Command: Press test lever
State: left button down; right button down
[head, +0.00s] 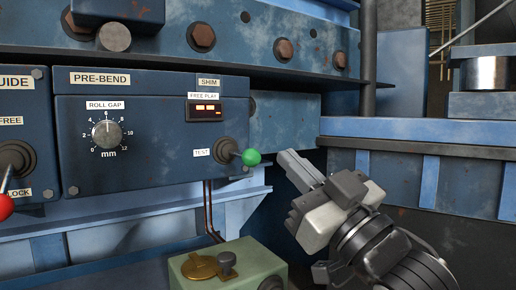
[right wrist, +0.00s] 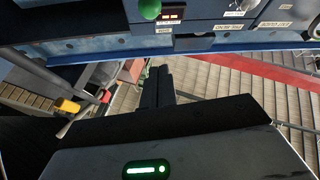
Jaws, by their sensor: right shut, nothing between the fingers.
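The test lever has a green ball knob (head: 251,157) on a short stem. It comes out of a dark round boot (head: 227,150) at the right end of the blue PRE-BEND panel (head: 130,165), beside a TEST label. The green knob also shows at the top of the right wrist view (right wrist: 150,8). My right gripper (head: 295,165) is shut and empty. Its fingertips are just right of the knob in the head view, with a small gap in the picture. Whether they are nearer or farther than the knob is hard to tell. My left gripper is not in view.
A FREE PLAY display (head: 207,110) glows above the lever. A ROLL GAP dial (head: 106,133) sits left on the panel. A red-knobbed lever (head: 5,206) is at the far left. A green box (head: 228,265) stands below. A blue ledge (head: 420,128) runs behind my gripper.

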notch_tip(320, 180, up, 5)
jog(key=p, duration=0.3)
send_over(242, 156)
jog(key=s+d, duration=0.2)
jog(key=s, duration=0.1)
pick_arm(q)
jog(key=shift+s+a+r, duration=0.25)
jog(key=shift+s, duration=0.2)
pick_arm(e)
jog(key=shift+w+d+f, duration=0.1)
jog(key=shift+d+f, duration=0.05)
jog(key=shift+f, duration=0.5)
jog(key=shift+w+d+f, duration=0.1)
jog(key=shift+w+f, duration=0.05)
jog(key=shift+f, duration=0.5)
jog(key=shift+w+d+f, duration=0.1)
jog(key=shift+d+f, duration=0.05)
jog(key=shift+f, duration=0.5)
